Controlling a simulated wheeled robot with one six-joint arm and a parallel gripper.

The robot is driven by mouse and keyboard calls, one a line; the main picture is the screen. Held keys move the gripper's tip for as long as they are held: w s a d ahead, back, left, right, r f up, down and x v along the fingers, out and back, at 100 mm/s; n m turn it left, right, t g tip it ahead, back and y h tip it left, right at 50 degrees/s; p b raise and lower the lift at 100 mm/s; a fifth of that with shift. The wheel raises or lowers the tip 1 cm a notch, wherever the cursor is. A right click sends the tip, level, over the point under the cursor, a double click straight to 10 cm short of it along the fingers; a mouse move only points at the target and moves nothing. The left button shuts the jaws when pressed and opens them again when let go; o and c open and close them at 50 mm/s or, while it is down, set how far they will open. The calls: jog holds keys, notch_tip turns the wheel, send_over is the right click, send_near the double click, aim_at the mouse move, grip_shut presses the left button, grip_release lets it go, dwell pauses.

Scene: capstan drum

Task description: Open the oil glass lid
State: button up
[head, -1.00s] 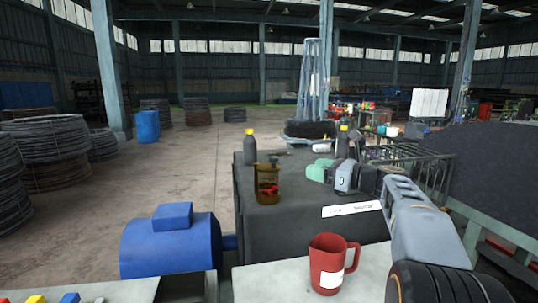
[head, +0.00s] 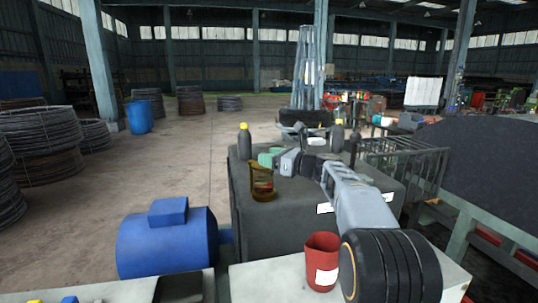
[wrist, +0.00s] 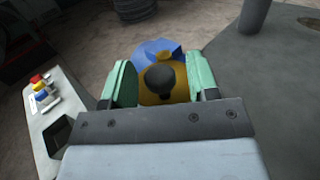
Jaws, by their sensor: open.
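The oil glass (head: 262,184) is an amber cup on top of the dark machine housing, near its front left edge. In the wrist view its lid (wrist: 178,93) shows as a yellow-orange disc with a round dark knob (wrist: 160,78). My gripper (head: 266,160) has green finger pads and is at the oil glass in the head view. In the wrist view my gripper (wrist: 161,86) is open, with one pad on each side of the knob and a gap on both sides. I cannot tell how high the pads are relative to the knob.
Two dark bottles with yellow caps (head: 244,141) (head: 338,136) stand on the housing (head: 300,215). A blue motor (head: 165,242) sits at front left. Metal railings (head: 405,165) are at right.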

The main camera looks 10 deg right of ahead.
jog(key=shift+w+a, duration=0.2)
jog(key=shift+a, duration=0.05)
grip_shut()
dwell(0.5)
